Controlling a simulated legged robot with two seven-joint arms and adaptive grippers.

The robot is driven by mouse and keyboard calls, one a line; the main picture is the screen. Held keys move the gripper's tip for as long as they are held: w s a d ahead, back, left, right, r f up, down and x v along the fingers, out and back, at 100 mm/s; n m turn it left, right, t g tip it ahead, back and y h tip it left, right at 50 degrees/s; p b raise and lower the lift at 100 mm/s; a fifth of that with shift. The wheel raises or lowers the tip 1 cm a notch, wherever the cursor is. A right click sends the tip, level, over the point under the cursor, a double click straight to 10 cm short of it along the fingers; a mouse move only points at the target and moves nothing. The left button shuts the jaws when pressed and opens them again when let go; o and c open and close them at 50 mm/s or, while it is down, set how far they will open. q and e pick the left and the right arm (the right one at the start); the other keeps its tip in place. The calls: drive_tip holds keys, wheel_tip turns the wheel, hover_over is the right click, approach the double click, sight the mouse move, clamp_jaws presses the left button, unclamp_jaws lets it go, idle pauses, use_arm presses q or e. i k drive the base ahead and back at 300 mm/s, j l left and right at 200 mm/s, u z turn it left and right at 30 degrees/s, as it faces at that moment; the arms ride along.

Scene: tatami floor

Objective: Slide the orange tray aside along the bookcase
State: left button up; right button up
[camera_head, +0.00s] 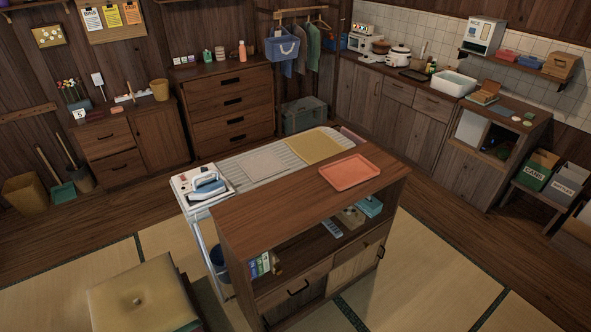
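The orange tray (349,171) is a shallow rectangle with rounded corners and a raised rim. It lies flat and looks empty on the top of the wooden bookcase (275,212), towards its right end. The bare left part of the bookcase top is clear. Neither of my grippers shows in the head view, so nothing of mine touches the tray here.
An ironing board (262,166) with an iron (207,186) stands right behind the bookcase. The bookcase's open shelf holds several small items, including a teal box (369,206). A cushioned stool (140,300) stands at the front left. Tatami floor is free at the front right.

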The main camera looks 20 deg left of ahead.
sight(345, 174)
drive_tip(key=u, duration=0.2)
drive_tip(key=i+l+u, duration=0.1)
drive_tip(key=i+l, duration=0.15)
drive_tip(key=i+l+u, duration=0.1)
drive_tip(key=l, duration=0.3)
drive_tip(key=i+l+u, duration=0.1)
drive_tip(key=i+l, duration=0.25)
drive_tip(key=i+l+u, duration=0.1)
drive_tip(key=l, duration=0.25)
drive_tip(key=i+l+u, duration=0.1)
drive_tip(key=i+l, duration=0.2)
drive_tip(key=i+l+u, duration=0.1)
drive_tip(key=l, duration=0.35)
drive_tip(key=i, duration=0.1)
